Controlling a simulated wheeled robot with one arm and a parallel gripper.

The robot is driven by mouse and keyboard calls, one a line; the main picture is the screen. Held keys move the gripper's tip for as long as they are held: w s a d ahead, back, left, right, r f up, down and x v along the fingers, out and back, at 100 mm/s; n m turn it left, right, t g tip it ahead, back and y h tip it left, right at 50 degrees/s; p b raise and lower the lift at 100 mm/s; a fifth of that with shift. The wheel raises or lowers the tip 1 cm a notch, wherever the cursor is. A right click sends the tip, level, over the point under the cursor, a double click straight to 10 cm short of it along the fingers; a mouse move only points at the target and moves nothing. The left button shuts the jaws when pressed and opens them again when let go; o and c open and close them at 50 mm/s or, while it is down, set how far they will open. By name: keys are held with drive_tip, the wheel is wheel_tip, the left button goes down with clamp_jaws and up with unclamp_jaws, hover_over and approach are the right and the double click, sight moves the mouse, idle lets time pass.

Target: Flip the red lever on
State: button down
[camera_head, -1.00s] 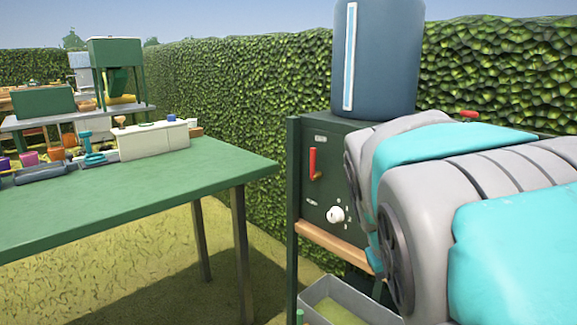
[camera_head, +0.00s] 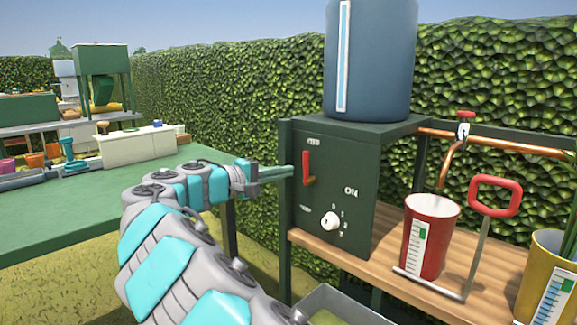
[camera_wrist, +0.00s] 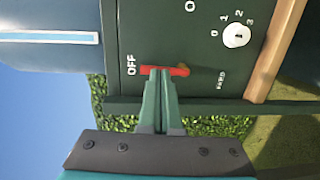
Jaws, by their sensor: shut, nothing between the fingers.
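The red lever (camera_head: 306,167) is on the front of a dark green control box (camera_head: 338,240) and points up. In the wrist view, which is turned sideways, the lever (camera_wrist: 179,71) has its free end toward the OFF label. The ON label is to the lever's right in the head view. My gripper (camera_head: 291,171) is shut and empty, with its fingertips at the lever's left side. In the wrist view the fingertips (camera_wrist: 160,71) overlap the lever's edge; I cannot tell whether they touch it.
A white dial (camera_head: 330,221) is below the lever. A blue tank (camera_head: 371,60) stands on the box. To the right, a wooden shelf (camera_head: 390,238) holds a red cup (camera_head: 430,238) and a yellow cup (camera_head: 548,285). A green table (camera_head: 50,222) is at left, with a hedge behind.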

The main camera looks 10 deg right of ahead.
drive_tip(key=shift+n+t, duration=0.4)
drive_tip(key=shift+t, duration=0.3)
drive_tip(key=a, duration=0.1)
drive_tip(key=w+a, duration=0.1)
drive_tip(key=a, duration=0.1)
drive_tip(key=w+a, duration=0.1)
drive_tip(key=shift+a+f, duration=0.1)
drive_tip(key=shift+a, duration=0.3)
drive_tip(key=x, duration=1)
